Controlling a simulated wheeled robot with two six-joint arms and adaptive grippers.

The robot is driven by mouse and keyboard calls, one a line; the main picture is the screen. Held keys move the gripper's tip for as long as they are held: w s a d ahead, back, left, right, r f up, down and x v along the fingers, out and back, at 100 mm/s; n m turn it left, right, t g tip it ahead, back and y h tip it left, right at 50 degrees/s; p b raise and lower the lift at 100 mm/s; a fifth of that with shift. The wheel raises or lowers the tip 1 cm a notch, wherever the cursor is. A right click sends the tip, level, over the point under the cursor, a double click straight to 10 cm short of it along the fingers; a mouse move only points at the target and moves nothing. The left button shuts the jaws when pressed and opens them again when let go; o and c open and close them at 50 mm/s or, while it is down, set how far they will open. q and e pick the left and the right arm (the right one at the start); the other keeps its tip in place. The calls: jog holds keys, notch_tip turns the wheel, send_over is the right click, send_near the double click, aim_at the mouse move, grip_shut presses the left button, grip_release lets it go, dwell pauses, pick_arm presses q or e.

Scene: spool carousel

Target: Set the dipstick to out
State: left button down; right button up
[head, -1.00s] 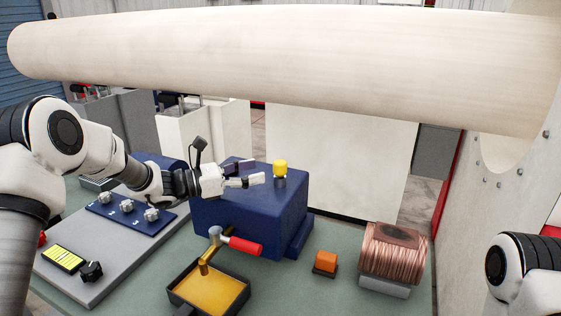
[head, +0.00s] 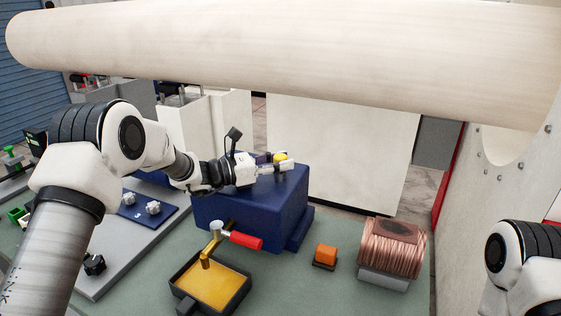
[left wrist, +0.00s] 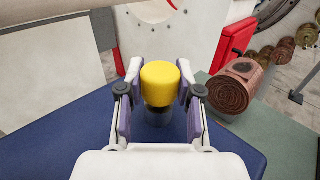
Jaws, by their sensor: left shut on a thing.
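The dipstick shows as a yellow knob (head: 280,157) on top of a blue box (head: 250,213). In the left wrist view the yellow knob (left wrist: 160,83) sits between the two fingers, with a grey collar below it. My left gripper (head: 283,163) is shut on the knob, just above the top of the blue box. In the left wrist view my left gripper (left wrist: 159,90) has a pad on each side of the knob. The knob looks low on the box, and the rod itself is hidden. My right gripper is out of view; only part of the right arm shows.
A red-handled crank (head: 245,240) and a tray of yellow liquid (head: 243,299) stand in front of the box. An orange button (head: 326,253) and a copper spool (head: 391,247) are to the right. A large pale roll (head: 280,55) spans overhead.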

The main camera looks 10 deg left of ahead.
aim_at(279, 155)
pick_arm(q)
notch_tip(279, 155, up, 10)
jog(key=shift+f+p, duration=0.2)
jog(key=shift+p, duration=0.55)
jog(key=c, duration=0.7)
grip_release()
jog(key=shift+f, duration=0.1)
jog(key=shift+a, duration=0.1)
jog(key=v, duration=1.1)
jog(key=shift+s+a, duration=0.25)
jog(key=shift+s, duration=0.05)
